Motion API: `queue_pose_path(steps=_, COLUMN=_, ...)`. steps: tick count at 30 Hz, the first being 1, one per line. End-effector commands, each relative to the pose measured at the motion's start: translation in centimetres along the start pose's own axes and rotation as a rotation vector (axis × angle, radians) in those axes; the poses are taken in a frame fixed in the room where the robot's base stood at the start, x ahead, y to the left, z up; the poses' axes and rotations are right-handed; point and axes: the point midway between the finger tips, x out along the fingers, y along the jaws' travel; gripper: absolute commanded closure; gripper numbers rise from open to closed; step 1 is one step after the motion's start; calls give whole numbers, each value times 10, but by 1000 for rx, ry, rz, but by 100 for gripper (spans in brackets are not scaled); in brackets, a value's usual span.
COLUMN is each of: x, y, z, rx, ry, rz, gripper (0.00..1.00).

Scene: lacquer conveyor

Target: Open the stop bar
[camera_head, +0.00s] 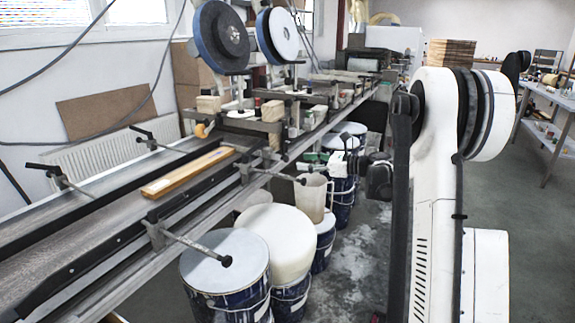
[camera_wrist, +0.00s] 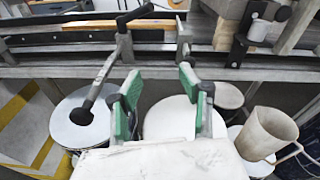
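I cannot tell for certain which part is the stop bar. Metal rods with black end knobs stick out from the conveyor's near side: a front rod (camera_head: 195,246) and a farther rod (camera_head: 277,175). In the wrist view, a knobbed rod (camera_wrist: 106,70) slants down to the left of my gripper, below a black handle on the rail. My gripper (camera_head: 318,160) is beside the conveyor, near the farther rod's knob. In the wrist view its green-padded fingers (camera_wrist: 160,96) are apart, with nothing held between them. The rod is outside the fingers.
The conveyor (camera_head: 80,246) carries a light wooden piece (camera_head: 187,172). Several lidded drums stand below, including a near drum (camera_head: 225,262). A translucent jug (camera_head: 311,196) stands below the rail, at right in the wrist view (camera_wrist: 265,133). Floor at right is open.

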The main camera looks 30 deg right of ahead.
Motion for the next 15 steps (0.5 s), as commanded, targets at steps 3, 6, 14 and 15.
queue_pose_path(steps=3, x=-13, y=-22, z=-27, rx=86, ry=-62, rz=-22, gripper=61)
queue_pose_path(steps=6, x=-21, y=-32, z=-38, rx=136, ry=-98, rz=-31, gripper=61)
queue_pose_path(steps=14, x=-17, y=-39, z=-44, rx=169, ry=-123, rz=-34, gripper=61)
queue_pose_path(steps=15, x=-12, y=-39, z=-43, rx=168, ry=-123, rz=-33, gripper=61)
